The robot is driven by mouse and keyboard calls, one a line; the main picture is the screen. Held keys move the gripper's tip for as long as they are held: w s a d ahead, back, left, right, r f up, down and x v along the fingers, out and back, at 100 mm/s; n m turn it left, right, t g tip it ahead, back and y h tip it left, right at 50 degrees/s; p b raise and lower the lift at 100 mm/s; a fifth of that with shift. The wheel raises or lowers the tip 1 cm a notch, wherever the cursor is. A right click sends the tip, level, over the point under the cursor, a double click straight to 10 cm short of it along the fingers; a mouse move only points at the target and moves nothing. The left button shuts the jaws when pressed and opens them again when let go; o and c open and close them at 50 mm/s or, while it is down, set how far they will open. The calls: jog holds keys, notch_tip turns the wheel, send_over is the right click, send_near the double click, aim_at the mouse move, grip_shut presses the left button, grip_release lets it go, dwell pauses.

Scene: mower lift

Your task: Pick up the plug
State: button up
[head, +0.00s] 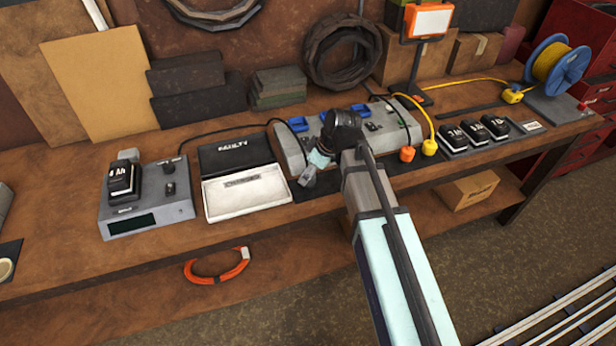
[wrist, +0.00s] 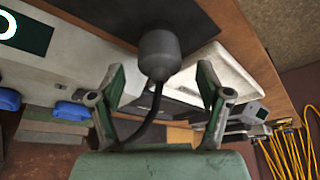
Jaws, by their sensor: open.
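In the wrist view a grey, rounded plug (wrist: 158,55) with a black cable stands between the two fingers of my gripper (wrist: 160,78). The fingers are open, one on each side, with a visible gap to the plug on both sides. In the head view my gripper (head: 309,172) is low over the bench at the front left of the grey socket unit. The plug cannot be made out there, as the arm and gripper cover that spot. A black cable from the charger runs toward this place.
The socket unit (head: 290,150) with blue sockets lies just behind my gripper. A white box with an open black lid marked FAULTY (head: 248,193) is at left, beside the charger (head: 148,212). Orange (head: 407,154) and yellow (head: 429,147) plugs and several black batteries are at right.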

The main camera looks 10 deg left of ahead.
jog(key=shift+x, duration=1.2)
jog(key=c, duration=1.3)
jog(key=shift+r, duration=0.1)
